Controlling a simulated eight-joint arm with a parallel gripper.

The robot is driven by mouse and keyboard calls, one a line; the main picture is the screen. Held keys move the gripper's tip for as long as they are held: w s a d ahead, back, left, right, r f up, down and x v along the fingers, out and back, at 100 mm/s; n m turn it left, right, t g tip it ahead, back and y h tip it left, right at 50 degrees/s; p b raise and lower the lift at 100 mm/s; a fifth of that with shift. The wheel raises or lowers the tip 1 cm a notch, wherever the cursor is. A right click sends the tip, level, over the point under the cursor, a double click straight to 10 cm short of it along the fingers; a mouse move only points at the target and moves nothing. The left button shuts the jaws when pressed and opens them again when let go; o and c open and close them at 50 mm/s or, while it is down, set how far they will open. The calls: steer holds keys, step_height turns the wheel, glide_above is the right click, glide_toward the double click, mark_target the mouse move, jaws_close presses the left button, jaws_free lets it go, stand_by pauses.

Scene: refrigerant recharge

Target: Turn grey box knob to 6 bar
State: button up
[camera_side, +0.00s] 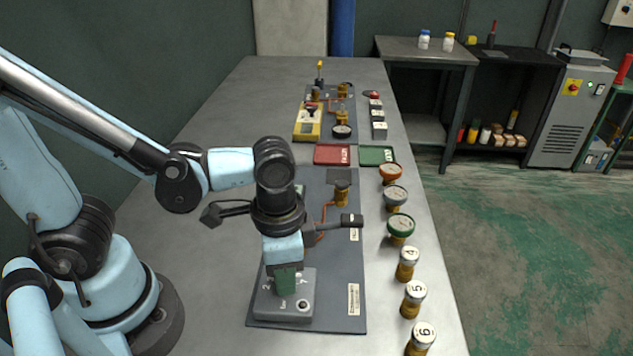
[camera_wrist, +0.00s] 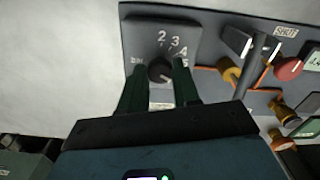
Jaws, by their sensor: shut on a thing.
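The grey box (camera_side: 268,306) stands on the near end of a dark panel in the side view. In the wrist view its face (camera_wrist: 140,38) shows the numbers 2, 3, 4 and 5 around the dark round knob (camera_wrist: 159,71). The 6 is not visible. I cannot read where the knob points. My gripper (camera_wrist: 159,80) has its two green fingers on either side of the knob, shut on it. In the side view my gripper (camera_side: 286,280) reaches down onto the box and hides the knob.
A black-handled lever (camera_side: 351,220) and brass fittings sit on the panel (camera_side: 340,270). Gauges and numbered caps (camera_side: 407,256) line the right table edge. Red (camera_side: 332,154) and green (camera_side: 377,155) trays lie farther back. The table left of the panel is bare.

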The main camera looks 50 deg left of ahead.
steer(key=o, duration=1.1)
steer(key=shift+c, duration=0.2)
steer(key=shift+r, duration=0.1)
step_height(320, 180, up, 12)
